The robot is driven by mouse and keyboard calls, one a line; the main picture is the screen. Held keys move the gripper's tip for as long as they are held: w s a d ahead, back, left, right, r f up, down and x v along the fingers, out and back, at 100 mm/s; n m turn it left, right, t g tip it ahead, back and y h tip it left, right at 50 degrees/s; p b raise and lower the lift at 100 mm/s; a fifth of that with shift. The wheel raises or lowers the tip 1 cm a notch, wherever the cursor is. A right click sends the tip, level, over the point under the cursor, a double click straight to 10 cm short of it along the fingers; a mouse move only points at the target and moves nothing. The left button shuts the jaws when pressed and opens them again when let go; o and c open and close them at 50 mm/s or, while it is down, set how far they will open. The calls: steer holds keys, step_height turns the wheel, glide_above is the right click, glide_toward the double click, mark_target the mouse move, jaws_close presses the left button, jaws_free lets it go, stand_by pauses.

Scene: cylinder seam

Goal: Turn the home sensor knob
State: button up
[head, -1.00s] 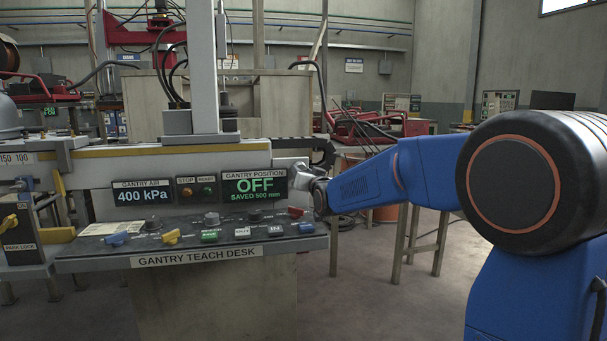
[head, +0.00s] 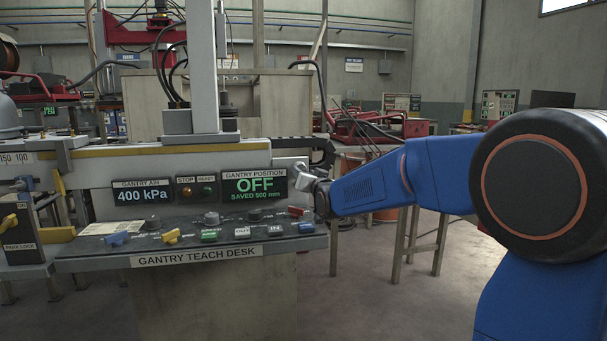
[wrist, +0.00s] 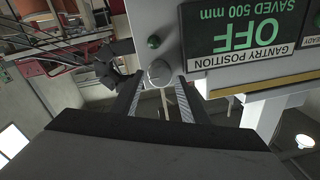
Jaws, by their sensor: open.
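A round pale grey knob (wrist: 160,73) shows in the wrist view on the edge of the light grey panel, beside the gantry position display. I take it for the home sensor knob, but no label on it can be read. My gripper (wrist: 158,84) is open, with one finger on each side of the knob's near part in the picture. I cannot tell whether the fingers touch it.
The gantry position display (head: 254,186) reads OFF, saved 500 mm. The gantry teach desk (head: 196,260) carries several knobs and coloured switches, including a red one (head: 298,211) near my arm. A small green button or lamp (wrist: 153,42) sits close to the knob. Open floor lies right of the desk.

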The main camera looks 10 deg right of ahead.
steer(key=s+d, duration=0.1)
steer(key=s, duration=1.4)
steer(key=shift+s+d+f, duration=0.15)
steer(key=shift+s+f, duration=0.15)
steer(key=s+d+f+n+g, duration=0.1)
steer(key=s+f+g, duration=0.3)
steer(key=s+f, duration=0.3)
steer(key=s+d+f+g+h, duration=0.1)
steer(key=s+f+g, duration=0.4)
steer(key=s, duration=1.3)
steer(key=s+d+f+n+g, duration=0.1)
steer(key=s+d+f+g, duration=0.2)
steer(key=s+f, duration=0.8)
steer(key=shift+s+d+f+n+g+h, duration=0.2)
steer(key=shift+s+n+g+h, duration=0.1)
steer(key=shift+s+g, duration=0.6)
steer(key=shift+s, duration=0.1)
